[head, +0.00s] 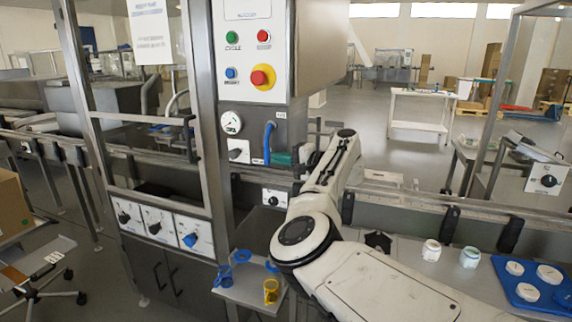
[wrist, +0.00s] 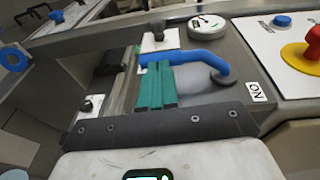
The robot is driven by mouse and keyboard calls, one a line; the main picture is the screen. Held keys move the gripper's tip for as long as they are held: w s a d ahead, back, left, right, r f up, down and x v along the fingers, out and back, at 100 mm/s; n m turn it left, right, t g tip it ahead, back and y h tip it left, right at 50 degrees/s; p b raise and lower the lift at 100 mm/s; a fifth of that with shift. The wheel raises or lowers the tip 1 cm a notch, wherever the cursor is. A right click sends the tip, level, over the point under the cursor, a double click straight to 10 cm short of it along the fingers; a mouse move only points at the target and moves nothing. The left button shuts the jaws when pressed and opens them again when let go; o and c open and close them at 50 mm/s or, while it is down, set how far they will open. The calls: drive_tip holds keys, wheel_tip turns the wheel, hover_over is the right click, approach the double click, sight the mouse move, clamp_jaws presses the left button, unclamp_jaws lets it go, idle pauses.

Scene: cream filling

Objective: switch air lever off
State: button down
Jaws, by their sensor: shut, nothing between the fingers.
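The blue air lever (head: 268,142) hangs along the front of the steel control cabinet, below the button panel. In the wrist view the blue lever (wrist: 198,58) runs across the picture, bent at its right end into a grey pivot. An ON label (wrist: 257,92) sits beside that pivot. My gripper (wrist: 155,66) has its two green fingers pressed together, with nothing between them. Their tips are at the lever's left part; I cannot tell whether they touch it. In the head view my gripper (head: 283,158) is just right of the lever's lower end.
A red emergency button (head: 262,77) and smaller buttons are above the lever. A round gauge (head: 231,122) and a black knob (head: 236,154) are to its left. The conveyor rail (head: 400,197) runs below, with jars (head: 431,250) at right.

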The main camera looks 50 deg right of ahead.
drive_tip(key=shift+w+a+f+b, duration=0.2)
drive_tip(key=shift+w+b, duration=0.2)
drive_tip(key=shift+w, duration=0.05)
drive_tip(key=shift+w+a, duration=0.1)
idle(0.4)
